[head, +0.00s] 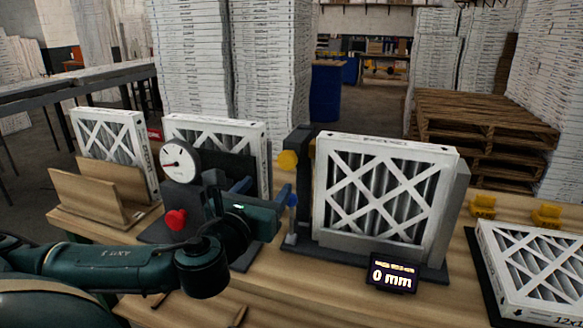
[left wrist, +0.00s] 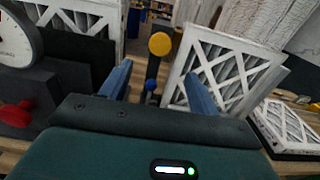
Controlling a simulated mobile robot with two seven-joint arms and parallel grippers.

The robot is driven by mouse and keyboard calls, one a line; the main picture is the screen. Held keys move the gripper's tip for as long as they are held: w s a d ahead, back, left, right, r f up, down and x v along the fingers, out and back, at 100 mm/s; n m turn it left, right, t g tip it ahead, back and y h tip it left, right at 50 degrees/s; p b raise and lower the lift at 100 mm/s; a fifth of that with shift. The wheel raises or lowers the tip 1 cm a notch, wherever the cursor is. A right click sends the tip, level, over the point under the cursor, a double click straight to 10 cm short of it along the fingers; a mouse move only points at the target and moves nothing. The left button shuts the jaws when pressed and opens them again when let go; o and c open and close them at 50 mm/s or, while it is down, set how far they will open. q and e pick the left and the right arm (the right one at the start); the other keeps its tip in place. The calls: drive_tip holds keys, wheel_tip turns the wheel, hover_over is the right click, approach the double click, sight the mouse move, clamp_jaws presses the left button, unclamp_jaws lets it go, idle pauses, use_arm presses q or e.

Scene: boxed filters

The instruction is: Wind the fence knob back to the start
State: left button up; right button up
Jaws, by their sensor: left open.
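My left gripper (head: 264,187) is open and empty in the head view, in front of a dark post on the left of the fixture that holds an upright boxed filter (head: 385,190). A yellow knob (head: 287,160) sits high on this post and a smaller blue knob (head: 293,201) lower down. In the left wrist view both the yellow knob (left wrist: 160,44) and the blue knob (left wrist: 151,86) appear between the open blue fingers, apart from them. A red knob (head: 176,219) is on the gauge stand to the left. I cannot tell which is the fence knob. A display (head: 393,276) reads 0 mm.
A round dial gauge (head: 180,162) and two more upright filters stand left of my gripper, one in a wooden holder (head: 95,198). A filter lies flat (head: 530,265) at right, near two yellow blocks (head: 483,206).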

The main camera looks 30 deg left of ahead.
sight(286, 163)
use_arm(q)
drive_tip(key=p+x, duration=0.2)
drive_tip(key=x, duration=0.8)
drive_tip(key=shift+w, duration=0.4)
drive_tip(key=shift+w+a, duration=0.1)
drive_tip(key=shift+w, duration=0.3)
use_arm(e)
drive_tip(key=shift+w+d+r, duration=0.1)
drive_tip(key=shift+d+r, duration=0.05)
drive_tip(key=shift+r, duration=0.1)
use_arm(q)
drive_tip(key=c, duration=1)
drive_tip(key=shift+o, duration=0.2)
drive_tip(key=shift+f, duration=0.1)
use_arm(e)
drive_tip(key=shift+s+d, duration=0.1)
drive_tip(key=shift+s, duration=0.1)
